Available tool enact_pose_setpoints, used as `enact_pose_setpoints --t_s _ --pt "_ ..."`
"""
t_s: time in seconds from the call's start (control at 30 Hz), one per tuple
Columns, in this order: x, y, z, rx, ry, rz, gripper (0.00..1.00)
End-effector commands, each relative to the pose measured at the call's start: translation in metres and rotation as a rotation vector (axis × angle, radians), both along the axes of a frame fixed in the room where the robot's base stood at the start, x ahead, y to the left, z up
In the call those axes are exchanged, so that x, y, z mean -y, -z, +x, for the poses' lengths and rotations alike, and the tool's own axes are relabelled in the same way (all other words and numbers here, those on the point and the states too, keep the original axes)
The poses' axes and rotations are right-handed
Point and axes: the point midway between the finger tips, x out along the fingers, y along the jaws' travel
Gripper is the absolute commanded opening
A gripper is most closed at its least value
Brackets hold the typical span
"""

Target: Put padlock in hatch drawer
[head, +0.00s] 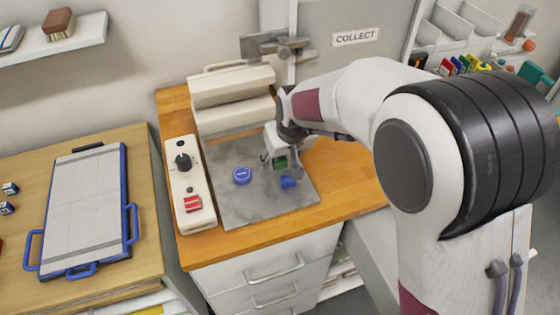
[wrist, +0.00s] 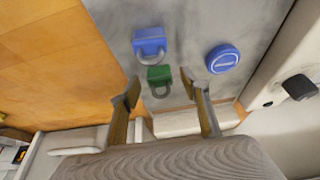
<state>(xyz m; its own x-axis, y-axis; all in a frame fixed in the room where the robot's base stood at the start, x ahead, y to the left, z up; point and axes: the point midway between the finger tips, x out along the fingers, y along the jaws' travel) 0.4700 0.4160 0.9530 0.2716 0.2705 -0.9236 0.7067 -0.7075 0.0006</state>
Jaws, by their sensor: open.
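A green padlock (head: 281,162) is on the grey mat (head: 240,207), close beneath my gripper (head: 274,160). A blue padlock (head: 289,182) lies just in front of it. In the wrist view the green padlock (wrist: 159,75) appears between and just beyond the tips of my open gripper (wrist: 160,86), its shackle toward me. The blue padlock (wrist: 150,42) lies beyond it. The jaws hold nothing. A cream box with a bar-like handle (head: 230,87) stands behind the mat; I cannot tell whether it is the hatch drawer. Closed drawers (head: 262,277) with metal handles are under the worktop.
A round blue disc (head: 242,176) lies left of the padlocks. A cream control panel (head: 188,186) with a black knob and red switch borders the mat's left. Bare wood (head: 340,180) lies right of the mat.

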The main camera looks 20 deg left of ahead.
Motion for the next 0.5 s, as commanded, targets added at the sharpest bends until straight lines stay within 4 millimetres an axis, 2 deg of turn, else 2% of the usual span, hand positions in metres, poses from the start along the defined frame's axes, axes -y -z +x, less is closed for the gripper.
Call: enact_pose_setpoints --t_s 0.23,0.27,0.4,0.5 --pt "0.0001 -0.0001 -0.0001 0.0 0.0 0.0 0.46" --pt "0.0002 -0.0001 -0.0002 0.0 0.0 0.0 0.41" --pt "0.0002 -0.0001 -0.0002 0.0 0.0 0.0 0.04" --pt "0.0 -0.0004 0.0 0.0 0.0 0.0 0.0"
